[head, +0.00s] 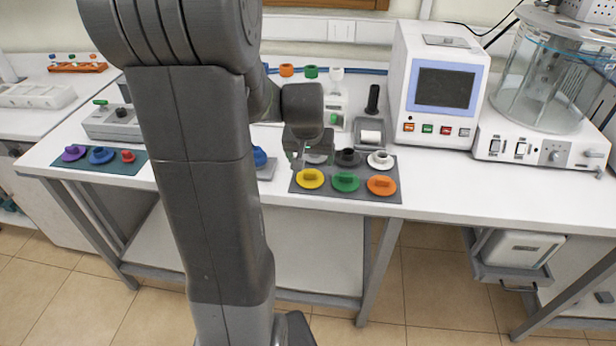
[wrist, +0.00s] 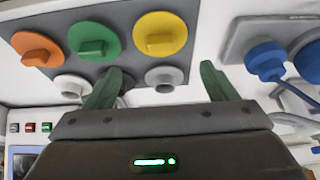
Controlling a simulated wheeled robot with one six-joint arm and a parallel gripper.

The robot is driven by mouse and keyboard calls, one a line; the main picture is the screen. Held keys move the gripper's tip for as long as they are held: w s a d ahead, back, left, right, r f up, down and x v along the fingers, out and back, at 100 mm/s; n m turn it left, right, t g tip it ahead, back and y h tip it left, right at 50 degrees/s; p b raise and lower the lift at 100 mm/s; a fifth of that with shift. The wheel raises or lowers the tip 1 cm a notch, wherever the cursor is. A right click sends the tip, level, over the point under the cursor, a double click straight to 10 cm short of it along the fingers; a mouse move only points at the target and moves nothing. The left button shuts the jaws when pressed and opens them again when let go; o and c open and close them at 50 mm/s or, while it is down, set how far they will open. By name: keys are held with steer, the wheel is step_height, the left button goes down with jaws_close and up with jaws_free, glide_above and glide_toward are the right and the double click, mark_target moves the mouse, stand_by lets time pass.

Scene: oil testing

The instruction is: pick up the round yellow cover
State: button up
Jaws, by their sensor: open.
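The round yellow cover (head: 310,179) lies at the front left of a grey mat (head: 330,194) on the table, its raised grip upward. In the wrist view the yellow cover (wrist: 160,33) is at the top, beyond the open fingertips and not between them. My gripper (head: 309,152) is open and empty above the mat's left side, slightly behind the yellow cover. The wrist view shows its two green fingers (wrist: 163,72) spread apart, with a light grey cover (wrist: 164,78) showing in the gap.
Green (head: 345,182) and orange (head: 382,185) covers lie right of the yellow one. Black (head: 347,157) and white (head: 380,158) covers sit behind. Blue-capped parts (wrist: 265,60) stand beside the mat. A white instrument (head: 436,85) stands behind right. The table (head: 450,185) right of the mat is clear.

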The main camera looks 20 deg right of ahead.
mark_target(310, 172)
steer(key=shift+s+a+p+x, duration=0.1)
steer(key=shift+p+x, duration=0.05)
steer(key=shift+x, duration=0.95)
steer(key=shift+s+a+p+x, duration=0.1)
steer(key=shift+x, duration=1)
steer(key=shift+s+a+p+x, duration=0.1)
steer(key=shift+a+p+x, duration=0.05)
steer(key=shift+x, duration=0.95)
steer(key=shift+f, duration=0.2)
steer(key=shift+c, duration=0.2)
steer(key=c, duration=0.7)
